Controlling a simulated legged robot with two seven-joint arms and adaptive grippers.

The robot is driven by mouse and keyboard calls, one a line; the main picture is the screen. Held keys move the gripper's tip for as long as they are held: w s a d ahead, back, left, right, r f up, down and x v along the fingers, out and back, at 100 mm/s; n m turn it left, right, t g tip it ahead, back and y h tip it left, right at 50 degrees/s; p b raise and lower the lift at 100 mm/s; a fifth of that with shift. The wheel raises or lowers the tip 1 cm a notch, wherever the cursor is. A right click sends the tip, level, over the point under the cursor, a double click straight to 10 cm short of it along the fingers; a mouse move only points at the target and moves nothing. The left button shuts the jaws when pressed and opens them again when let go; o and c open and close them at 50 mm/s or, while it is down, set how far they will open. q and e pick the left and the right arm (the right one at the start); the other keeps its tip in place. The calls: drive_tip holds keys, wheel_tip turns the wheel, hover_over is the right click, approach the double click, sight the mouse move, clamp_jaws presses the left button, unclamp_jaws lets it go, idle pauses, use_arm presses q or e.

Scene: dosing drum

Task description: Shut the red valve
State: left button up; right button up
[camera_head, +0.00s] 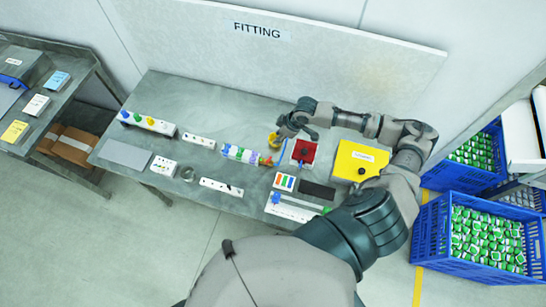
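A red square panel (304,152) with a dark round part on it lies on the grey bench (232,196). A small orange-red piece (266,160) sits at the right end of a row of coloured cylindrical parts (240,154). I cannot tell for sure which of these is the red valve. My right gripper (297,134) is above the back edge of the red panel, its fingers apart and nothing seen between them. Whether it touches anything is unclear. A yellow part (273,140) stands just left of it. My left gripper is out of view.
A yellow panel (350,158) with a dark knob lies right of the red one, close to my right arm. White strips (199,139) and small boxes lie on the bench's left half. Blue crates (432,226) of green-white items stand at right. A backboard closes the rear.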

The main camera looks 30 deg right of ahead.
wheel_tip(320, 180, up, 7)
drive_tip(key=w+d, duration=0.1)
drive_tip(key=d, duration=0.1)
drive_tip(key=shift+w+d, duration=0.15)
drive_tip(key=shift+d, duration=0.2)
drive_tip(key=shift+r, duration=0.15)
idle(0.6)
drive_tip(key=v, duration=1.1)
drive_tip(key=shift+d+r, duration=0.2)
drive_tip(key=shift+r, duration=0.05)
drive_tip(key=shift+f, duration=0.1)
drive_tip(key=n+g+y+b, duration=0.1)
drive_tip(key=n+g+b, duration=0.55)
drive_tip(key=n, duration=0.75)
approach(270, 158)
drive_tip(key=shift+t+y, duration=0.3)
drive_tip(key=shift+t, duration=0.45)
drive_tip(key=x, duration=0.3)
drive_tip(key=s+x, duration=0.1)
drive_tip(key=x, duration=0.5)
drive_tip(key=shift+s, duration=0.15)
